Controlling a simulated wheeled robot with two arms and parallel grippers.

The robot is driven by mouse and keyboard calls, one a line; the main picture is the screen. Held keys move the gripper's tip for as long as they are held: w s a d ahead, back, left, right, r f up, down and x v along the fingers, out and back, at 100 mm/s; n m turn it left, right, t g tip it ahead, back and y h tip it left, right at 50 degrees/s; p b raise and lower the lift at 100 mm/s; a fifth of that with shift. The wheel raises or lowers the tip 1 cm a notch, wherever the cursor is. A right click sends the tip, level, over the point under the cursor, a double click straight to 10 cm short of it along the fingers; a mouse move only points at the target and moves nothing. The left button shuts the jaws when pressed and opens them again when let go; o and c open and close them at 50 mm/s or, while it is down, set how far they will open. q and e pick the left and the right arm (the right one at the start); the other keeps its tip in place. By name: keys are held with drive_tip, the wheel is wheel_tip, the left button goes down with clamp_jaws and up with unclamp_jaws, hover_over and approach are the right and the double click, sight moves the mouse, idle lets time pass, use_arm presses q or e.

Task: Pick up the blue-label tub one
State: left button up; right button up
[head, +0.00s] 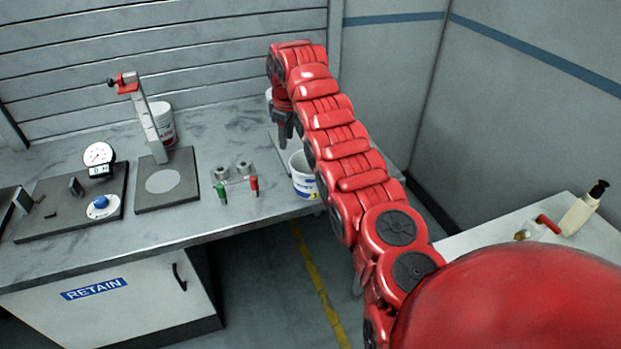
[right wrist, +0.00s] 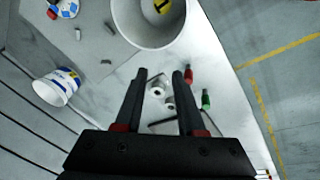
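A white tub with a blue label and a yellow patch (head: 303,182) stands on the bench near its front right edge, partly hidden by my right arm. The mark on its patch is too small to read surely. My right gripper (head: 284,135) is above the bench, behind this tub in the head view. In the right wrist view the gripper (right wrist: 158,100) is open with nothing held between its fingers. A large white tub (right wrist: 130,22) lies beyond the fingertips, cut by the top edge. Another white tub with blue and yellow marking (right wrist: 52,90) is at the left. My left gripper is out of view.
Green (head: 221,192) and red (head: 254,185) handled pins and two metal rings stand left of the tub. A red-marked white tub (head: 165,122) stands behind a post stand (head: 150,128). A dial gauge (head: 98,154) is at the left. A bottle (head: 580,212) stands on the right-hand table.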

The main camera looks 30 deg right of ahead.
wheel_tip(320, 180, up, 3)
drive_tip(key=g, duration=0.2)
hover_over(305, 181)
drive_tip(key=a, duration=0.2)
drive_tip(key=f+p, duration=0.2)
drive_tip(key=f, duration=0.2)
drive_tip(key=d+f+p, duration=0.1)
drive_tip(key=f+p, duration=0.1)
drive_tip(key=f, duration=0.2)
drive_tip(key=f+p, duration=0.2)
drive_tip(key=f, duration=0.2)
drive_tip(key=shift+w+d+f, duration=0.1)
drive_tip(key=shift+w+d, duration=0.05)
drive_tip(key=shift+d, duration=0.15)
drive_tip(key=shift+s+d+f+p, duration=0.1)
drive_tip(key=shift+s+f+p, duration=0.1)
drive_tip(key=shift+f+p, duration=0.8)
wheel_tip(305, 181, down, 2)
drive_tip(key=shift+d+f, duration=0.1)
drive_tip(key=shift+f, duration=0.1)
drive_tip(key=shift+w+d+f, duration=0.1)
drive_tip(key=shift+w+f, duration=0.1)
clamp_jaws()
